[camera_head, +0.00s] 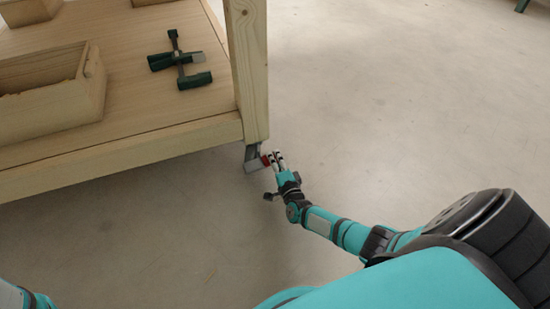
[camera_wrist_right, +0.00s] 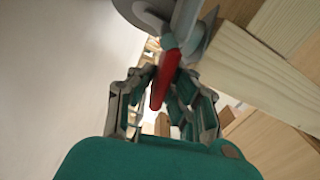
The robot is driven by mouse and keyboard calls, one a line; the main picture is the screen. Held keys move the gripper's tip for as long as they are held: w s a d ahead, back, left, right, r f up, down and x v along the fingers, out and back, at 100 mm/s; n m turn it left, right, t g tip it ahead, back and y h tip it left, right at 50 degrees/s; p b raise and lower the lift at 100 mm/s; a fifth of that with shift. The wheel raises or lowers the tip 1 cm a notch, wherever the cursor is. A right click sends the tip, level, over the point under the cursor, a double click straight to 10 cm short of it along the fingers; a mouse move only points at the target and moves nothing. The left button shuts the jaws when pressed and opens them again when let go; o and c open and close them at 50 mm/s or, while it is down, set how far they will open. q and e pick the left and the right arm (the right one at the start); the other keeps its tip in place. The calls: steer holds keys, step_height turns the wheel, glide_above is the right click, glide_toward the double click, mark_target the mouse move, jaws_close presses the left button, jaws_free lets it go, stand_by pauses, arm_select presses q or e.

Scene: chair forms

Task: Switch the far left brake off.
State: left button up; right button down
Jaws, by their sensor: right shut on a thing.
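A wooden workbench (camera_head: 140,150) stands at the left in the head view. A grey caster (camera_head: 252,156) sits under its near corner post, with a red brake lever (camera_head: 265,160) on the side towards my arm. My right gripper (camera_head: 277,159) is at this lever. In the right wrist view the red lever (camera_wrist_right: 166,80) runs between the two fingers of my right gripper (camera_wrist_right: 165,90), which are shut on it. The grey caster parts show above it. Only a bit of my left arm shows at the bottom left of the head view; its gripper is out of view.
A dark green clamp (camera_head: 180,60) lies on the bench's lower shelf beside an open wooden box (camera_head: 50,105). The bench's corner post (camera_head: 248,70) rises just above the caster. The pale floor (camera_head: 400,110) to the right is clear.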

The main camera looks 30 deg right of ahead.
steer(key=shift+a+r+n, duration=0.1)
steer(key=shift+r+n, duration=0.05)
steer(key=shift+n, duration=0.35)
steer(key=c, duration=1.4)
jaws_free()
steer(key=shift+o, duration=0.2)
steer(key=v, duration=1.2)
steer(key=shift+s, duration=0.1)
